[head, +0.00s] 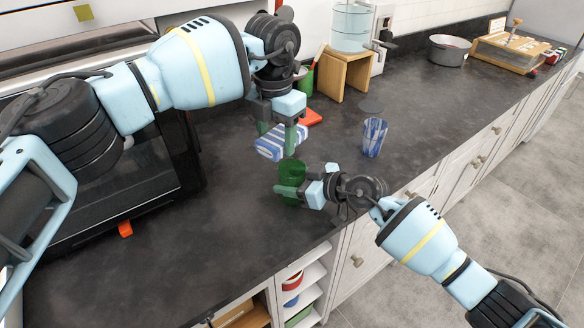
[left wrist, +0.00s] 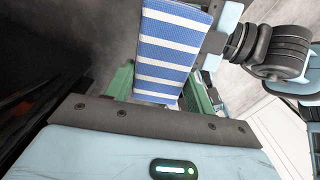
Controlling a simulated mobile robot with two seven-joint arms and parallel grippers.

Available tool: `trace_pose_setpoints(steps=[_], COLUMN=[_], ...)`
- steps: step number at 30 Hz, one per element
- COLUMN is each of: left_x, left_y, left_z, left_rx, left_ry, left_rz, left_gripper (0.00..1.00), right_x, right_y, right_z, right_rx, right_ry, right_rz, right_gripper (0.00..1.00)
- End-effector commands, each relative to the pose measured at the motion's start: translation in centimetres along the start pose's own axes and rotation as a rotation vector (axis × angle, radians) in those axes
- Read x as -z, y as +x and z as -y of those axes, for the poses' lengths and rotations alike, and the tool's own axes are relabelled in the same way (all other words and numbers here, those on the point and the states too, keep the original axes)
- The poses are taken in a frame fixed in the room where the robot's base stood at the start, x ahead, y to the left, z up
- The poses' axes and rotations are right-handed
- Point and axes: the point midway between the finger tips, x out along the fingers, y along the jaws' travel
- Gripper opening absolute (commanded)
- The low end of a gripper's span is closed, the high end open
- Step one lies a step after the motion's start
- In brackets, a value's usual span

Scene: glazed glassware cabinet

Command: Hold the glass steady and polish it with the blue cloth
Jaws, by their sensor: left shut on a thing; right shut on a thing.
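The blue-and-white striped cloth (head: 272,147) is in my left gripper (head: 281,136), which is shut on it; it also shows between the green fingers in the left wrist view (left wrist: 168,52). A green see-through glass (head: 292,170) is upright at the front part of the counter. My right gripper (head: 289,190) comes from the right and is shut on the glass, low on its side. The cloth hangs just above and behind the glass's rim in the head view; whether they touch I cannot tell.
A blue patterned tumbler (head: 374,138) stands on the dark counter (head: 240,235) to the right. A dark oven-like box (head: 150,180) is at the left. Behind are a wooden stand (head: 345,75) with a glass dispenser (head: 352,27), a red-orange item (head: 311,117) and a grey pot (head: 449,50).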

Motion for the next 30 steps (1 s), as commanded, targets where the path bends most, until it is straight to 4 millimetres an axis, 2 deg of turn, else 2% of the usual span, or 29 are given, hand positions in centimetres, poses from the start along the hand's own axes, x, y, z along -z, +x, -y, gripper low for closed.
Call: trace_pose_setpoints(steps=[10,11,15,17,26,30], left_x=[0.0,0.0,0.0,0.0,0.0,0.0], left_y=[0.0,0.0,0.0,0.0,0.0,0.0], left_z=[0.0,0.0,0.0,0.0,0.0,0.0], left_rx=[-0.001,-0.001,-0.001,-0.001,-0.001,-0.001], left_ry=[0.0,0.0,0.0,0.0,0.0,0.0], left_rz=[0.0,0.0,0.0,0.0,0.0,0.0], left_gripper=[0.32,0.32,0.32,0.32,0.32,0.32], right_x=[0.1,0.1,0.1,0.1,0.0,-0.1], right_y=[0.0,0.0,0.0,0.0,-0.1,-1.2], right_z=[0.0,0.0,0.0,0.0,0.0,-0.1], right_rx=[0.0,0.0,0.0,0.0,0.0,-0.001], right_ry=[-0.001,-0.001,-0.001,0.0,0.0,0.0], right_rz=[-0.002,-0.002,-0.002,-0.001,0.0,0.0], right_gripper=[0.26,0.55,0.74,0.8,0.8,0.8])
